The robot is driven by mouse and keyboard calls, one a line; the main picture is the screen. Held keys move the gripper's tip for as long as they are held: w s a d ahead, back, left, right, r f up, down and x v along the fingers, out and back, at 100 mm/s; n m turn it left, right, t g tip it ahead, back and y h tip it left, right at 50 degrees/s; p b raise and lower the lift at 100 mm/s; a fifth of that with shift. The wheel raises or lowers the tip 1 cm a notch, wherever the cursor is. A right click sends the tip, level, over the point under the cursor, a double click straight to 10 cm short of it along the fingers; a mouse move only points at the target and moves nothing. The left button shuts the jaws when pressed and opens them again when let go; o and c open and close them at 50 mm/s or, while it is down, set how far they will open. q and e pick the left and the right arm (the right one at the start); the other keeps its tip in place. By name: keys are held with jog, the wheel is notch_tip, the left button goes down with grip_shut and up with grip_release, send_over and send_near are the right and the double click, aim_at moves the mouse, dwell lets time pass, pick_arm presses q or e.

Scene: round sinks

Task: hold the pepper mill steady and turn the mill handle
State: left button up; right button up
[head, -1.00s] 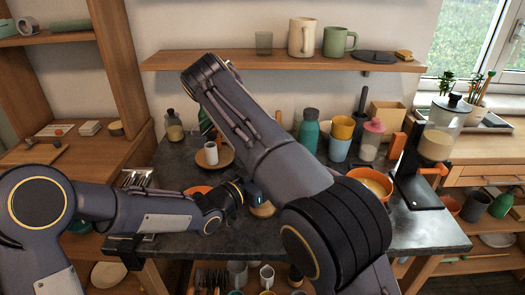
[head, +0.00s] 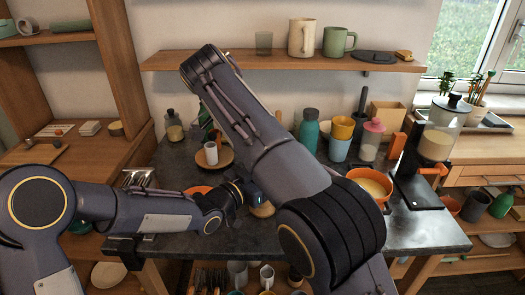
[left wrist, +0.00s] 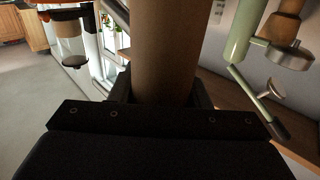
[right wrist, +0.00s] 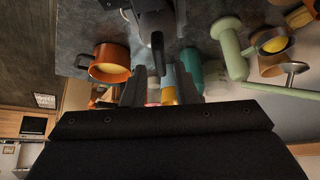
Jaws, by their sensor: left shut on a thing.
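My left gripper (left wrist: 160,98) is shut on an upright brown wooden cylinder (left wrist: 165,50), apparently the pepper mill's body. In the head view my left gripper (head: 246,194) is low over the counter, beside a small patch of wood (head: 263,210); the rest is hidden by my right arm. My right gripper (right wrist: 160,90) has its fingers apart, with background showing between them. A dark grey part (right wrist: 153,35) shows just beyond its fingers; I cannot tell what it is or whether they touch it. The mill handle cannot be made out.
On the dark counter (head: 430,228) stand an orange pot (head: 373,186), a teal bottle (head: 309,130), a stacked yellow cup (head: 343,127) and a white cup (head: 211,153). A black-framed dispenser (head: 432,140) stands at right. A pale green object (left wrist: 240,30) is near the left gripper.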

jog(key=shift+r, duration=1.25)
jog(key=shift+w+d+r, duration=0.15)
jog(key=shift+d+r, duration=0.2)
jog(key=shift+r, duration=0.1)
jog(key=shift+s+a+r, duration=0.2)
jog(key=shift+a+r, duration=0.15)
jog(key=shift+r, duration=0.15)
jog(key=shift+o, duration=0.2)
grip_shut()
dwell(0.5)
